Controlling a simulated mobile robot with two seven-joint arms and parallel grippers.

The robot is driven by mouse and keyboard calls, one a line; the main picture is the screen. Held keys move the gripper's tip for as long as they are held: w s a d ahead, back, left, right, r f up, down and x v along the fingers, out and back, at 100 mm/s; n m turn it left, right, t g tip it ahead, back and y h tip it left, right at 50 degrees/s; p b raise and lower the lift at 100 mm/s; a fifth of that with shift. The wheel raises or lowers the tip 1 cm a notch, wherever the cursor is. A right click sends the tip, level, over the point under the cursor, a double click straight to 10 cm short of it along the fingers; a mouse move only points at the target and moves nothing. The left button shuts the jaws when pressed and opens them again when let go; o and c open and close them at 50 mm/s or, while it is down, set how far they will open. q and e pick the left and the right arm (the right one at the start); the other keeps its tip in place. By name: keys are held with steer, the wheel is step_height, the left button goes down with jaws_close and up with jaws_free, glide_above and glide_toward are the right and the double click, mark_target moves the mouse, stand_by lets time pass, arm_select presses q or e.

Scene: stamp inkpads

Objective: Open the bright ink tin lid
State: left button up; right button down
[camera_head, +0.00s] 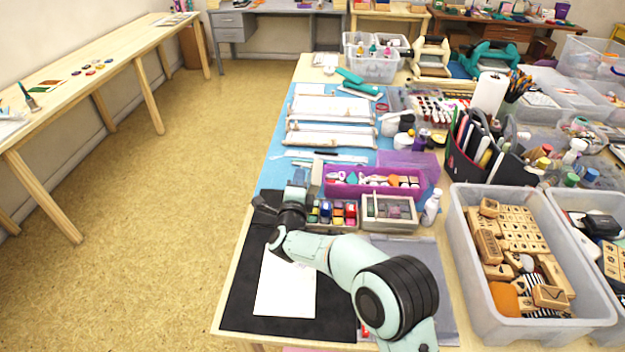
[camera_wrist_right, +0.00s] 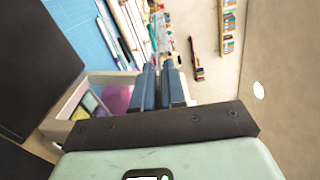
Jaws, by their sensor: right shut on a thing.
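The bright ink tin (camera_head: 333,213) stands on the table beside the black mat, with several brightly coloured pads showing inside. A narrow pale panel (camera_head: 316,174), which looks like its lid, stands steeply tilted at the tin's left end. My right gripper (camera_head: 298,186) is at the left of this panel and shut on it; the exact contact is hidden. In the wrist view, the right gripper's blue fingers (camera_wrist_right: 161,88) are close together, beside a pale tin edge (camera_wrist_right: 62,112) with coloured pads inside. My left gripper is not in view.
A second tin (camera_head: 390,224) with a clear window stands right of the bright one. A purple tray (camera_head: 332,190) lies behind, and a white bottle (camera_head: 431,207) stands at the right. White paper (camera_head: 286,295) lies on the black mat (camera_head: 240,290). A large stamp bin (camera_head: 468,290) is further right.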

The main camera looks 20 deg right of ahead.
steer(key=w+a+f+n, duration=0.1)
steer(key=w+a+n, duration=0.1)
steer(key=a, duration=0.3)
steer(key=shift+w+a+f+n, duration=0.2)
steer(key=shift+w+n, duration=0.1)
steer(key=shift+n, duration=0.6)
steer(key=c, duration=1.4)
jaws_free()
steer(key=shift+o, duration=0.6)
steer(key=shift+f, duration=0.2)
steer(key=v, duration=1.3)
steer(key=shift+s+a, duration=0.1)
steer(key=shift+s, duration=0.05)
